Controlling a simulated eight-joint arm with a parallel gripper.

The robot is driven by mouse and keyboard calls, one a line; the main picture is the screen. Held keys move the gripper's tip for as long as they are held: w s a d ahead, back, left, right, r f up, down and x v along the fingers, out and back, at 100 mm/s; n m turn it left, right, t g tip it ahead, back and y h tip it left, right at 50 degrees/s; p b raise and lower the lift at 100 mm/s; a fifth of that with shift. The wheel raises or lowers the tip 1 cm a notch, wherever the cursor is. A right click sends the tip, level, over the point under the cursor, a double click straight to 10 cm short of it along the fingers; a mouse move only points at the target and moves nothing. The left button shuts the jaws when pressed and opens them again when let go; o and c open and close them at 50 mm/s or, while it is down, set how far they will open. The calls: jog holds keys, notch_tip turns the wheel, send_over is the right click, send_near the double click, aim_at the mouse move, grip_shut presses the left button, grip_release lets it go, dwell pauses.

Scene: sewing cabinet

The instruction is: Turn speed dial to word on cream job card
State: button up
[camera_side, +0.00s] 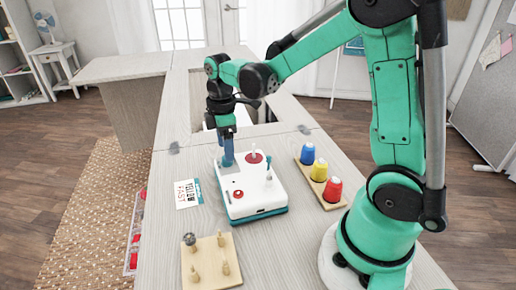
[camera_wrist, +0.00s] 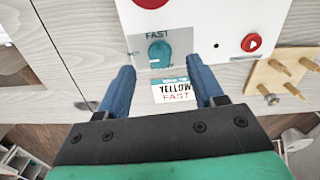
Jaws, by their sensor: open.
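The sewing machine (camera_side: 250,205) is a white box with a teal base on the table. Its teal speed dial (camera_wrist: 159,52) shows in the wrist view on a grey plate, with the word FAST above it; its pointer setting is too small to read. The cream job card (camera_side: 187,193) lies on the table left of the machine and reads YELLOW FAST; it also shows in the wrist view (camera_wrist: 175,91). My gripper (camera_wrist: 163,72) is open and empty, its two blue fingers on either side of the dial's near edge, apparently not touching it. In the side view, my gripper (camera_side: 228,158) is over the machine's far left part.
A wooden rack (camera_side: 335,203) with blue, yellow and red spools stands right of the machine. A wooden board with several pegs (camera_side: 211,262) lies in front. A red button (camera_side: 238,194) and a red disc (camera_side: 254,157) sit on the machine's top. Table left of the machine is mostly clear.

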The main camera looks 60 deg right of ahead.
jog(key=shift+f, duration=1.35)
grip_shut()
